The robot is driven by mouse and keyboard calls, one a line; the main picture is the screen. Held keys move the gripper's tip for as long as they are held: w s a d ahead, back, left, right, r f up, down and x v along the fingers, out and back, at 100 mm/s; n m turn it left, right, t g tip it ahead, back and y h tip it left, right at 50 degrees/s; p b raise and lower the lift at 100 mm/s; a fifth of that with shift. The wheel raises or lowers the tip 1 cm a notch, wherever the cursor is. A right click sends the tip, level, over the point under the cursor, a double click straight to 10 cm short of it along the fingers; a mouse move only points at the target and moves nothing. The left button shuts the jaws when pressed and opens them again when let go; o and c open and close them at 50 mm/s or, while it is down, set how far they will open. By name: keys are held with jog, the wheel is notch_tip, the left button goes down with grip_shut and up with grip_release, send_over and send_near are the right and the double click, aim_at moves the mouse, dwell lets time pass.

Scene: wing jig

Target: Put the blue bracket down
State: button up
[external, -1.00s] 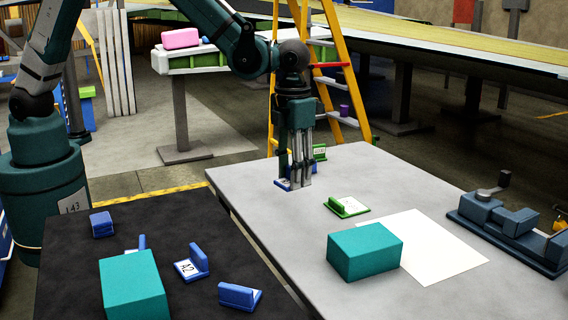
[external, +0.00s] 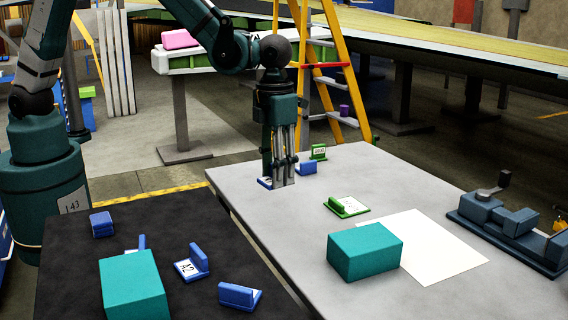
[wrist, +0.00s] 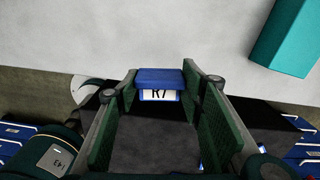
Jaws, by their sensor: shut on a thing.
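My gripper (external: 278,184) points down at the left part of the grey table in the external view. It is shut on a blue bracket (external: 265,183), of which only a small part shows beside the fingertips. In the wrist view the bracket (wrist: 160,77) sits between the two fingers, with a white label that looks like "R7". It is at or just above the tabletop; I cannot tell whether it touches. Another blue bracket (external: 307,168) stands on the table just behind and right of my gripper.
Green brackets (external: 347,206) (external: 319,152), a teal block (external: 364,252), a white sheet (external: 442,252) and a vise (external: 510,226) are on the grey table (external: 270,222). The black table (external: 205,300) holds several blue brackets and another teal block (external: 133,287). Bare tabletop lies in front of my gripper.

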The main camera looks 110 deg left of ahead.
jog(key=s+d+r+p, duration=0.1)
jog(key=s+d, duration=0.3)
jog(key=s, duration=0.3)
jog(key=s+d+r+m+p, duration=0.1)
jog(key=s+d+r, duration=0.1)
jog(key=s+d, duration=0.2)
jog(key=s+d+r+p, duration=0.1)
jog(key=s+d, duration=0.4)
jog(key=s, duration=0.6)
jog(key=shift+r, duration=0.45)
jog(key=shift+f, duration=0.1)
send_over(178, 211)
jog(key=shift+f+b, duration=0.35)
jog(key=shift+f, duration=2.5)
jog(key=shift+s+f, duration=0.1)
jog(key=shift+f, duration=1.95)
jog(key=shift+f+b, duration=0.2)
jog(key=shift+b, duration=0.3)
